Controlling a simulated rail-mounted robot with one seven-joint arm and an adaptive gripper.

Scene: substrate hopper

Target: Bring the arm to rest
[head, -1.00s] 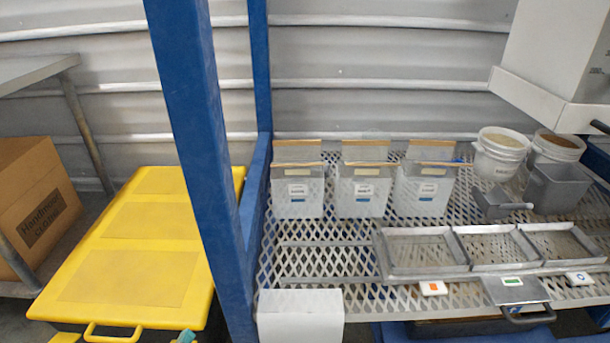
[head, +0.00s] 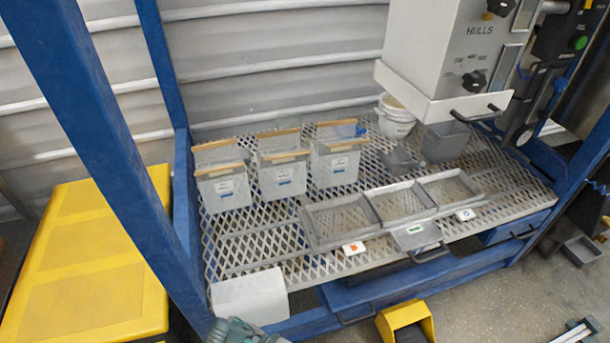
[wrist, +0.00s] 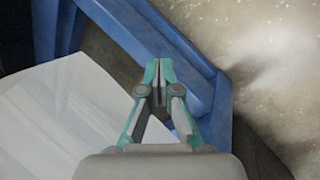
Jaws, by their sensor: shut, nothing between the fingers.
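My gripper (wrist: 157,68) shows in the wrist view with its teal-edged fingers closed together and nothing between them.
A mesh shelf (head: 240,250) holds several clear bins (head: 282,177), three shallow trays (head: 402,205) and white buckets (head: 394,120). A hopper (head: 455,50) hangs above its right side. A yellow-lidded case (head: 85,270) stands left. Concrete floor (head: 500,310) is partly open at lower right.

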